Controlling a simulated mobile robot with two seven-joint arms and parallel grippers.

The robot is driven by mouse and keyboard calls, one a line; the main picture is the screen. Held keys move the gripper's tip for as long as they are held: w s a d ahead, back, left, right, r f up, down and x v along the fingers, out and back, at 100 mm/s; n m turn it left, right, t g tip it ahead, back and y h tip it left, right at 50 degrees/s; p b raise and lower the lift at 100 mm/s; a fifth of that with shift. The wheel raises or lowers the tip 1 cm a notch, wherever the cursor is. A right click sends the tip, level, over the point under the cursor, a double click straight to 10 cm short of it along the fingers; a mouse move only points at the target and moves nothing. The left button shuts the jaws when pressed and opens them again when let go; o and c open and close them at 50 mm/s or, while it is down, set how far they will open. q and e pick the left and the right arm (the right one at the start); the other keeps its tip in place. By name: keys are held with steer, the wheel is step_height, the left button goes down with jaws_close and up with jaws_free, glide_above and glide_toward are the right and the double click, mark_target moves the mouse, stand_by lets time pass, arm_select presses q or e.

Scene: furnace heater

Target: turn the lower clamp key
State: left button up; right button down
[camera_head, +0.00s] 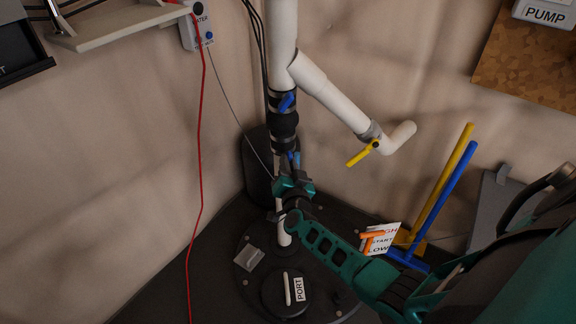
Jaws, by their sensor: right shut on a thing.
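The white vertical pipe (284,30) carries a black sleeve (283,124) with clamps. The upper clamp's blue key (287,102) is fully visible and free. The lower clamp's blue key (295,158) shows just above my right gripper, partly hidden by it. My right gripper (293,170) reaches up from the lower right and is shut on the lower clamp key. The exact contact and the lower clamp itself are mostly hidden behind the fingers. My left gripper is not in view.
A yellow valve handle (361,156) sits on the branch pipe to the right. A red cable (199,130) hangs left. Blue (436,212) and yellow (444,180) tools lean at right.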

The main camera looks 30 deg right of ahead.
steer(key=shift+m, duration=0.6)
steer(key=c, duration=1.1)
jaws_free()
steer(key=p+v, duration=0.3)
steer(key=v, duration=1)
